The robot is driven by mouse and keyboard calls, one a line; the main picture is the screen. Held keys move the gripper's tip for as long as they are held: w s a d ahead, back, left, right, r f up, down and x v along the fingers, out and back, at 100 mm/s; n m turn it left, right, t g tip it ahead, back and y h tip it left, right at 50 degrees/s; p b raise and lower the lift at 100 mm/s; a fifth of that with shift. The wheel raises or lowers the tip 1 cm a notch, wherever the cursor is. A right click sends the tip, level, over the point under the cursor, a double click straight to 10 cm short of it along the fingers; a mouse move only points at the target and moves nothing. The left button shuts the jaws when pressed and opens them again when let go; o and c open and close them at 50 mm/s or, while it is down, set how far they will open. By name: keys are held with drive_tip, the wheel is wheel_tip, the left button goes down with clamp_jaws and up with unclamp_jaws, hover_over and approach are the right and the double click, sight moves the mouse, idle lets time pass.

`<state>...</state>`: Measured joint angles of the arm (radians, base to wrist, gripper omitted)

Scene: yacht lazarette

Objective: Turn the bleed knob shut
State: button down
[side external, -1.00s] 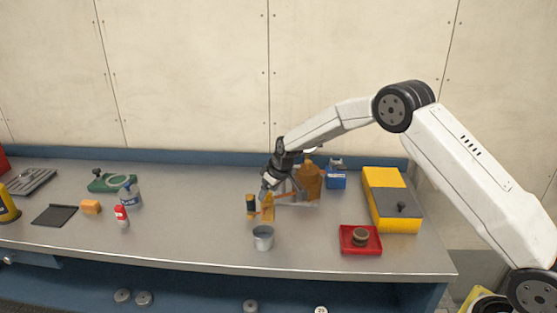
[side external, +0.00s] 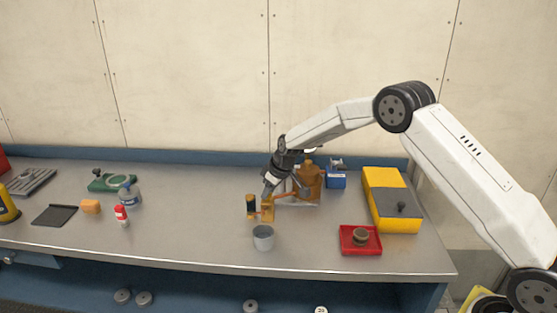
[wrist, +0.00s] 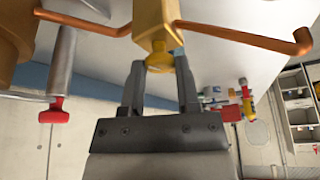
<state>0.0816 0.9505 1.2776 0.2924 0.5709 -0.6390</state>
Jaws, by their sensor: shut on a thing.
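The bleed knob (wrist: 160,62) looks like a small brass piece under a brass block (wrist: 156,22), which has copper pipes on both sides. In the wrist view my gripper (wrist: 160,78) has one finger on each side of the knob and is shut on it. In the side view my gripper (side external: 267,191) reaches down to the brass fitting (side external: 267,209) at the middle of the bench. The fingers hide much of the knob there, and I cannot tell how far it is turned.
A grey cup (side external: 263,238) stands in front of the fitting. A larger brass body (side external: 309,181) and a blue box (side external: 336,178) are behind it to the right. A red tray (side external: 347,249) and a yellow case (side external: 384,190) are further right.

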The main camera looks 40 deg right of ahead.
drive_tip(key=n+y, duration=0.1)
drive_tip(key=n, duration=0.2)
drive_tip(key=n+g+y, duration=0.1)
drive_tip(key=n, duration=0.3)
drive_tip(key=shift+w+d+g, duration=0.15)
drive_tip(key=shift+d+g, duration=0.05)
drive_tip(key=shift+g, duration=0.1)
drive_tip(key=n+g+y, duration=0.1)
drive_tip(key=n, duration=0.2)
drive_tip(key=shift+w+n, duration=0.1)
drive_tip(key=shift+n, duration=0.3)
drive_tip(key=shift+n+g, duration=0.8)
drive_tip(key=shift+n, duration=0.8)
drive_tip(key=shift+c, duration=1.6)
unclamp_jaws()
drive_tip(key=shift+w, duration=0.1)
drive_tip(key=v, duration=0.8)
